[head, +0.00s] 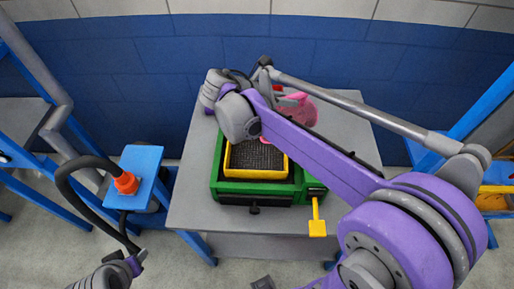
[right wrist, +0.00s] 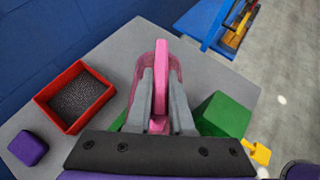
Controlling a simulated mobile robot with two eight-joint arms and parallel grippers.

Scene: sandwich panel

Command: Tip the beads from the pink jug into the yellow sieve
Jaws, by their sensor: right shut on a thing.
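The yellow sieve (head: 258,174), with a dark mesh floor, sits in a green frame (head: 222,188) on the grey table. The pink jug (head: 302,110) is behind and right of the sieve in the head view, partly covered by my right arm. My right gripper (right wrist: 158,100) is shut on the jug's pink handle (right wrist: 161,75), with a finger on each side. The see-through pink body shows behind the handle. Beads inside the jug cannot be made out, and its tilt is unclear. My left gripper (head: 137,260) is low at the left, apart from the table; its jaws are unclear.
A red box (right wrist: 53,92) of dark grains and a purple block (right wrist: 28,148) stand on the table in the right wrist view. A yellow handle (head: 317,226) sticks out at the green frame's front right. A blue stand (head: 148,160) with an orange fitting is left of the table.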

